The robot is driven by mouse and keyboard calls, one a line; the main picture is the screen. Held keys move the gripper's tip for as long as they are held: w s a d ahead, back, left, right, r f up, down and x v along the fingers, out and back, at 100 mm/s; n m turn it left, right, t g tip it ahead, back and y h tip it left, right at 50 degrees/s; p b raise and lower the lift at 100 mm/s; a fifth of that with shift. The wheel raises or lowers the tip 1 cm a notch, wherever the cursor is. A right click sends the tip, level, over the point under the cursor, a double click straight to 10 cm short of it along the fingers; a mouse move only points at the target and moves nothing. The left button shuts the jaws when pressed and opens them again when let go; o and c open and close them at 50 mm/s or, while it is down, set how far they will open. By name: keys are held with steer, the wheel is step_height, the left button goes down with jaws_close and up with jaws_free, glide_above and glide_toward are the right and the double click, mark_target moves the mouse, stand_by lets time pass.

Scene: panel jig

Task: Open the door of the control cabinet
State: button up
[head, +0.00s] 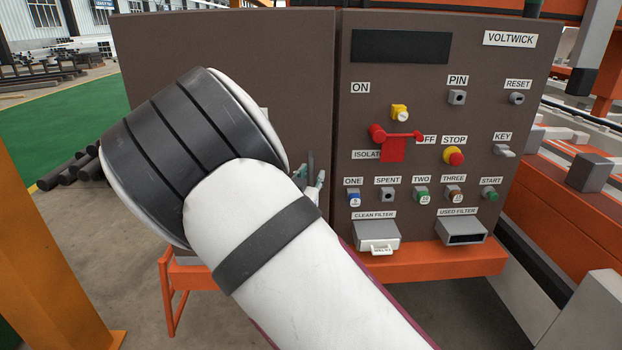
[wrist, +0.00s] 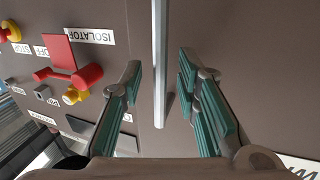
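The control cabinet is brown; its plain left door (head: 225,45) is shut beside the panel of controls. In the wrist view a long silver bar handle (wrist: 160,60) stands on the cabinet face. My gripper (wrist: 162,72) is open, with one green-padded finger on each side of the bar and a gap on both sides. In the head view my arm hides most of the handle and gripper; only a small part of the gripper (head: 316,185) shows. The red isolator lever (head: 400,135) lies level, its red end near the OFF label; it also shows in the wrist view (wrist: 68,75).
The panel right of the door carries a yellow knob (head: 399,112), a red stop button (head: 454,156), several small buttons and two filter boxes (head: 378,234). An orange stand (head: 440,262) supports the cabinet. An orange post (head: 45,240) stands at the left.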

steer(key=shift+w, duration=0.2)
jaws_close()
